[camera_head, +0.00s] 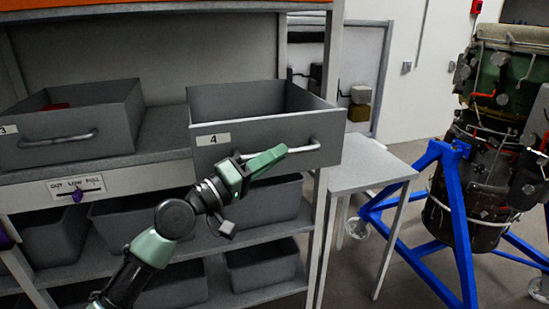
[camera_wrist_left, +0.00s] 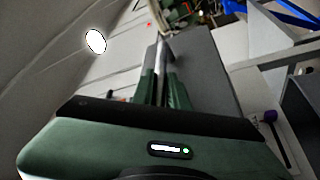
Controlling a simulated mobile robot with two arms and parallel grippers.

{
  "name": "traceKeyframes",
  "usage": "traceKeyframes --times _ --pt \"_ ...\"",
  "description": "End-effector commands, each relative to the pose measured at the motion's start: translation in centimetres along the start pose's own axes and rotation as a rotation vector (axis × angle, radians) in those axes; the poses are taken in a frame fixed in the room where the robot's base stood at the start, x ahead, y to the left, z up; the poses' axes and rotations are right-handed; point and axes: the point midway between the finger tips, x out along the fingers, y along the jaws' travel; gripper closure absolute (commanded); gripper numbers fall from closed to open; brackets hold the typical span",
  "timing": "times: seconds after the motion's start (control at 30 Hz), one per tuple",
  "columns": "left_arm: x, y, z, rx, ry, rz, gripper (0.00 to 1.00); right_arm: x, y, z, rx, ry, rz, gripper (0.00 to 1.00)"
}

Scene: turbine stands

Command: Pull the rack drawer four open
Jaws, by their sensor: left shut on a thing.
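In the left wrist view, the handle bar (camera_wrist_left: 161,58) runs between the fingers, beside the grey drawer front (camera_wrist_left: 205,72). My right gripper is not in view.
Drawer three (camera_head: 60,135) stands to the left on the same shelf. A slider panel with a purple knob (camera_head: 77,196) is below it. Grey bins (camera_head: 262,264) fill the lower shelves. A small table (camera_head: 365,168) and a blue turbine stand (camera_head: 455,215) are at the right.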

Motion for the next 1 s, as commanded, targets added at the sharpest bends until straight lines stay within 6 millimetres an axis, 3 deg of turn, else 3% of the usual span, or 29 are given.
traceKeyframes --times 0.07,0.1,0.17,0.2,0.57,1.0 --pt "0.0 -0.1 0.0 -0.001 0.001 -0.001 1.0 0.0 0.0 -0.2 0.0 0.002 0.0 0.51" --pt "0.0 -0.1 0.0 -0.001 0.001 -0.001 0.83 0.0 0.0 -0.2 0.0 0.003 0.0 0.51" --pt "0.0 -0.1 0.0 -0.001 0.001 -0.002 0.66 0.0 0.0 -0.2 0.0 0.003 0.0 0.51" --pt "0.0 -0.1 0.0 -0.001 0.001 -0.001 0.64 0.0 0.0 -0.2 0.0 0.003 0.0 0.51" --pt "-0.6 -0.2 0.1 -0.001 0.001 -0.002 0.64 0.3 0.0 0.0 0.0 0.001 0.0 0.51" --pt "-7.2 -0.4 0.1 0.001 0.001 -0.002 0.64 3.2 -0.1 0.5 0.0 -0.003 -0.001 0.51"
